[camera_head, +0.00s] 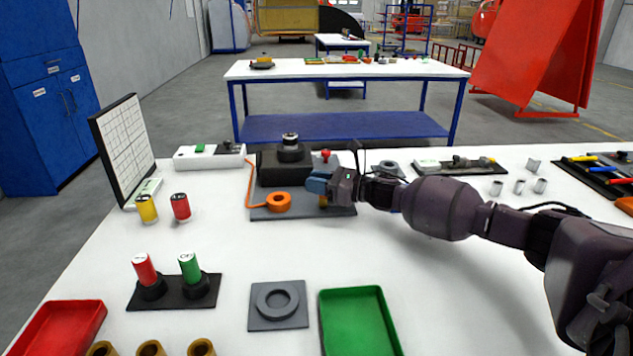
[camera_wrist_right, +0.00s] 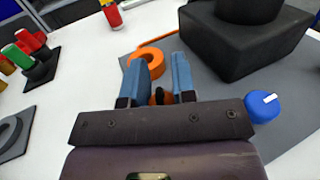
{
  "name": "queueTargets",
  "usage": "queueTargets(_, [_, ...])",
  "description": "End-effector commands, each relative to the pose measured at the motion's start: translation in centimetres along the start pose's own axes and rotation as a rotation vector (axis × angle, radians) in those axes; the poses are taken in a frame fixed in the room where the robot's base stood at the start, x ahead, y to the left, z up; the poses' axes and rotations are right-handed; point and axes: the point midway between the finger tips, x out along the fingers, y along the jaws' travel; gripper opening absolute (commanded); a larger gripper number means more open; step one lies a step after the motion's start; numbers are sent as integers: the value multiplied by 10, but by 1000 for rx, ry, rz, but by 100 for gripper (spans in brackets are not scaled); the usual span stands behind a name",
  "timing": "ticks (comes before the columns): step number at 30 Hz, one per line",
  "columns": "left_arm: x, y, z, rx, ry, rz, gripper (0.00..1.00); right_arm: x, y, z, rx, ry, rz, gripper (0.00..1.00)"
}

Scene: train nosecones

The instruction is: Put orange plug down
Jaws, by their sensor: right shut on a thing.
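My right gripper (camera_head: 319,187) has blue fingers and reaches in from the right over the grey plate (camera_head: 342,210). In the right wrist view, the gripper (camera_wrist_right: 161,80) is shut on the orange plug (camera_wrist_right: 167,99), mostly hidden between the fingers. In the head view, a small orange-brown bit of the plug (camera_head: 323,202) shows below the fingers, low over the plate; I cannot tell whether it touches. An orange ring (camera_head: 279,202) with an orange cable (camera_head: 249,186) lies just left of the gripper. My left gripper is out of view.
A black block (camera_head: 273,170) with a round top stands behind the ring. A red knob (camera_head: 326,155) is behind the gripper, and a blue knob (camera_wrist_right: 262,105) is right of it in the wrist view.

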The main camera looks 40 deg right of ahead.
Motion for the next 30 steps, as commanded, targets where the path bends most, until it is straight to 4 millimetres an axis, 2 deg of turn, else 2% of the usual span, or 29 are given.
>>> queueTargets(1, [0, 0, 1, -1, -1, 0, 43, 0, 0, -2, 1, 1, 0, 27])
queueTargets(6, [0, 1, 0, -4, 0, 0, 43, 0, 0, -1, 1, 1, 0, 51])
queueTargets(17, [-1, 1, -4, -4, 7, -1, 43, -1, 0, 4, -1, 0, 0, 51])
queueTargets(23, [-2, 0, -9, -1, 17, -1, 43, -22, 0, 4, 0, 1, -2, 51])
queueTargets(30, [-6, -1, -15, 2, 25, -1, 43, -59, 0, 4, -1, 1, -2, 51])
